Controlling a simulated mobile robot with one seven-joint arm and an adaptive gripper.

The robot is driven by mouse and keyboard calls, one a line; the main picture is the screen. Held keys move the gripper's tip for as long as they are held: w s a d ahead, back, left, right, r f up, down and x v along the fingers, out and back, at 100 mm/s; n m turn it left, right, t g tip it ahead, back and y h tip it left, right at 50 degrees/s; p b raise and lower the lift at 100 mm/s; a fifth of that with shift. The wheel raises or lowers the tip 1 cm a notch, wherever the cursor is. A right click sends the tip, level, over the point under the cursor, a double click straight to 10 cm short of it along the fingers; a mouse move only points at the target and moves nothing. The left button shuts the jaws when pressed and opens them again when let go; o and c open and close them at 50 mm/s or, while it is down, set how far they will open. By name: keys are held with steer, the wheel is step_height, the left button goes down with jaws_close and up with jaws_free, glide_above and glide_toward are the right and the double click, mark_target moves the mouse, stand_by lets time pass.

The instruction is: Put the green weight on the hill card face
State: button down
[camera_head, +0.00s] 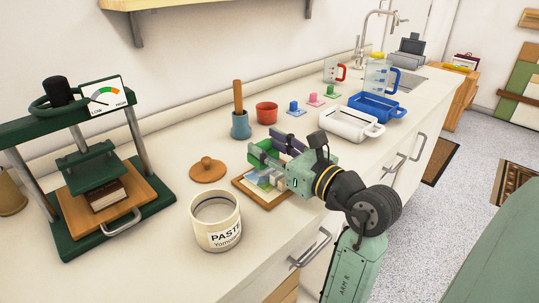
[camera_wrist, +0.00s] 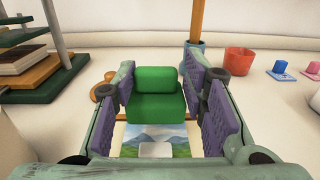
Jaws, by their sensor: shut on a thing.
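The green weight (camera_wrist: 155,95) is a stepped green block between the purple-padded fingers of my gripper (camera_wrist: 160,103). In the head view the green weight (camera_head: 262,150) shows at the tips of my gripper (camera_head: 277,153), which is shut on it. The hill card (camera_head: 264,184) lies face up in a wooden frame on the counter, under my gripper. In the wrist view the hill card (camera_wrist: 180,137) shows green hills and sky below the weight, with a pale block-like patch in front. The weight hides its far part. I cannot tell whether the weight touches the card.
A paste tub (camera_head: 215,222) stands in front left, and a round wooden lid (camera_head: 208,170) lies behind it. A green press (camera_head: 85,165) stands at far left. A blue pot (camera_head: 240,125), red cup (camera_head: 267,112), small coloured weights (camera_head: 313,98) and white tray (camera_head: 348,124) stand beyond.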

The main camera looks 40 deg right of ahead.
steer(key=shift+f, duration=1.4)
steer(key=shift+f, duration=0.15)
steer(key=c, duration=1)
jaws_free()
steer(key=shift+r+p, duration=0.3)
steer(key=s+b, duration=0.1)
steer(key=s, duration=0.3)
steer(key=s+b, duration=0.1)
steer(key=s, duration=0.3)
steer(key=s+b, duration=0.1)
steer(key=s, duration=0.3)
steer(key=shift+d+f, duration=0.15)
steer(key=shift+d, duration=0.1)
